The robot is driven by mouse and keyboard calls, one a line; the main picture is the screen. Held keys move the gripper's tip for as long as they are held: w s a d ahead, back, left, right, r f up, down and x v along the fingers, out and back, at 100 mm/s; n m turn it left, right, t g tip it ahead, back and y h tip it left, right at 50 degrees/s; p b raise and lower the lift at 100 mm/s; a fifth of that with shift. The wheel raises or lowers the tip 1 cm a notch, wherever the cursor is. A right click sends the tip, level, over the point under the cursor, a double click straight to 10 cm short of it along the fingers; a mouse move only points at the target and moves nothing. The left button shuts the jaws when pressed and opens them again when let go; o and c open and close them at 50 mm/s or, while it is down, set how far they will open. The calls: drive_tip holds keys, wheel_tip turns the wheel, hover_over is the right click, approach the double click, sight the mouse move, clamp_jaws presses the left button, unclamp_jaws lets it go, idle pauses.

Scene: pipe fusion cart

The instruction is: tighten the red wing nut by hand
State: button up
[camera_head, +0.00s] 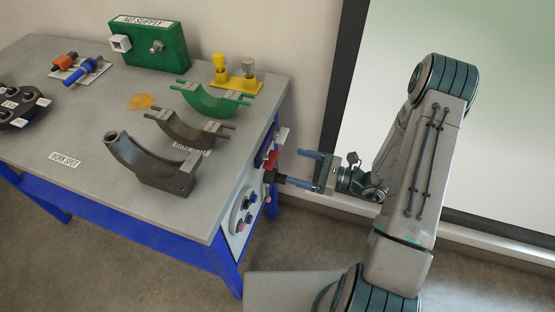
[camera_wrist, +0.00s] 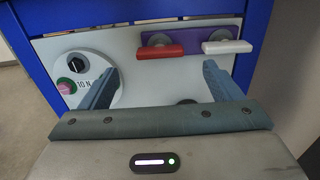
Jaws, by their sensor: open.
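The red wing nut (camera_wrist: 160,50) is a flat red bar on a round grey stud. It stands on the side panel of the cart, lying level across the wrist view. It also shows in the head view (camera_head: 271,159), at the cart's right end. My gripper (camera_head: 290,167) is open and empty and points at this panel. In the wrist view its fingers (camera_wrist: 160,70) are spread wide, and the red wing nut appears between and just above the fingertips. I cannot tell the exact gap, but no contact shows.
A white wing nut (camera_wrist: 226,46) sits right of the red one on a purple strip. A round dial plate (camera_wrist: 92,98) with a black knob and a pink-green knob is at left. A dark round part (camera_wrist: 187,101) is mostly hidden by my gripper.

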sight(276, 160)
drive_tip(key=x, duration=0.7)
drive_tip(key=shift+a, duration=0.2)
drive_tip(key=c, duration=1)
